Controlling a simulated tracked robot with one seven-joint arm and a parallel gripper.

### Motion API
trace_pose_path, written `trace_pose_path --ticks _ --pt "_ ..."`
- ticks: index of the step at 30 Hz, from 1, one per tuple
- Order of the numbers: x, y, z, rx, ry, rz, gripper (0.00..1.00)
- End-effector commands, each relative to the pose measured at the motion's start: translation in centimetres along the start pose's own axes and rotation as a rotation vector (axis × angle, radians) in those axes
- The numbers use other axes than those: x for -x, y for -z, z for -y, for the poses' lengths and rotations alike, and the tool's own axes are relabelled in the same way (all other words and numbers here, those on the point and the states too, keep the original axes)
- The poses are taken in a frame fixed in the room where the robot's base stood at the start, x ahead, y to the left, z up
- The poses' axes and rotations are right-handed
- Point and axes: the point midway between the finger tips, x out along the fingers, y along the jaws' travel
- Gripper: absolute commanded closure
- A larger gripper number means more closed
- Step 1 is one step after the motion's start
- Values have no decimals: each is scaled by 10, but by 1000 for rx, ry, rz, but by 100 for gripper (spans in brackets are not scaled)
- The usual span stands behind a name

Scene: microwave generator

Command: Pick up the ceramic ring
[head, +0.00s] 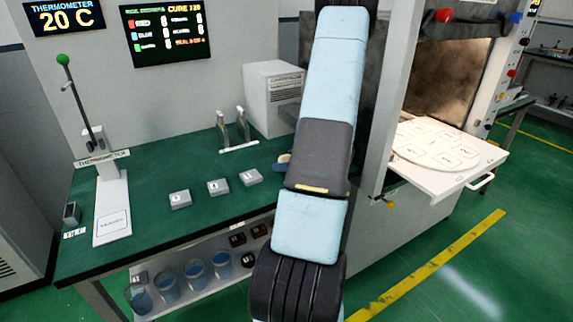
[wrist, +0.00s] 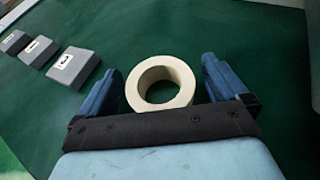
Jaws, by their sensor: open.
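The ceramic ring (wrist: 161,82) is a thick cream-white ring on the green tabletop. In the wrist view it sits between the two blue fingers of my gripper (wrist: 160,88). The fingers are open, with a gap visible on the right side of the ring and a smaller one on the left. I cannot tell how high the fingers are relative to the ring. In the head view my arm hides most of the gripper and the ring.
Several small grey numbered blocks (head: 219,187) lie left of the ring on the green table (head: 150,215). A metal upright stand (head: 236,130) and a white box (head: 273,98) are behind. A white tray (head: 470,178) juts out at right. Glass beakers (head: 168,286) stand on the lower shelf.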

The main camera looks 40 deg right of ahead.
Motion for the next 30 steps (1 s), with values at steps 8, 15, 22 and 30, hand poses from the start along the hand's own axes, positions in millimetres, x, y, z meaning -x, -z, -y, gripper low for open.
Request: trace_pose_path --ticks 8,15,22,30 --pt "0 0 0 0 -1 0 18" --pt "0 0 0 0 -1 0 41" --pt "0 0 0 0 -1 0 59" --pt "1 -3 0 2 -1 0 59"
